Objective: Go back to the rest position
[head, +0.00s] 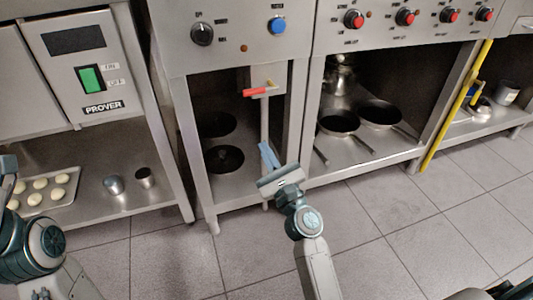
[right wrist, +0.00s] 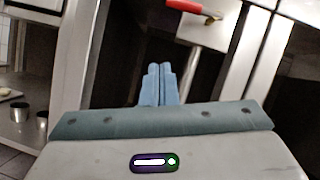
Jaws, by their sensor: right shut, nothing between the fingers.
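My right gripper (head: 268,153) is shut and empty. It is held in the air in front of the steel cabinet below the blue knob, a little below the red-handled lever. In the right wrist view its two blue fingers (right wrist: 158,84) lie side by side against each other. My left arm comes in at the left edge of the head view, bent in front of the low shelf. Its fingers are out of the picture.
The red-handled lever (head: 260,91) sticks out from the cabinet near my right gripper. Pans (head: 339,122) stand on a shelf to the right. A tray of dough balls (head: 64,201) and two metal cups (head: 114,185) are on the left shelf. A yellow pole (head: 456,110) stands right. The tiled floor ahead is clear.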

